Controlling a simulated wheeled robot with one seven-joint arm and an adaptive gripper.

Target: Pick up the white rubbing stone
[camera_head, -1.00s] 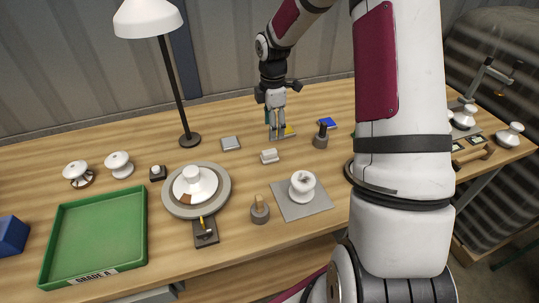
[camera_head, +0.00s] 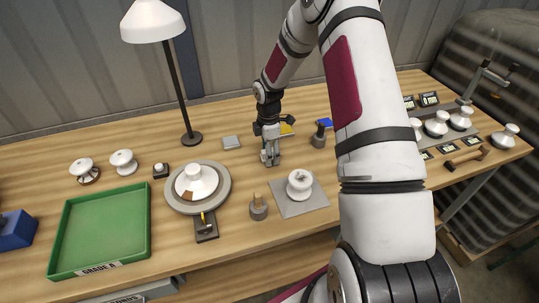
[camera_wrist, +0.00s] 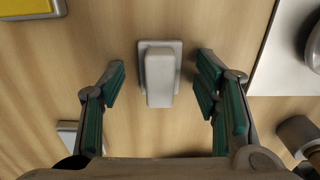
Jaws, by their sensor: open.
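The white rubbing stone (camera_wrist: 160,78) is a pale rounded block on a slightly wider base. In the wrist view it stands on the wooden table between my gripper's (camera_wrist: 161,88) two green-padded fingers. The fingers are spread, with a clear gap on each side of the stone, and neither seems to touch it. In the head view my gripper (camera_head: 270,160) points down at the middle of the table and hides most or all of the stone.
A grey plate (camera_head: 318,199) bearing a white insulator (camera_head: 300,184) lies to the right. A round turntable (camera_head: 224,185) with another insulator and a green tray (camera_head: 149,225) are to the left. A lamp (camera_head: 180,95) stands behind. A yellow pad (camera_head: 287,129) lies beyond my gripper.

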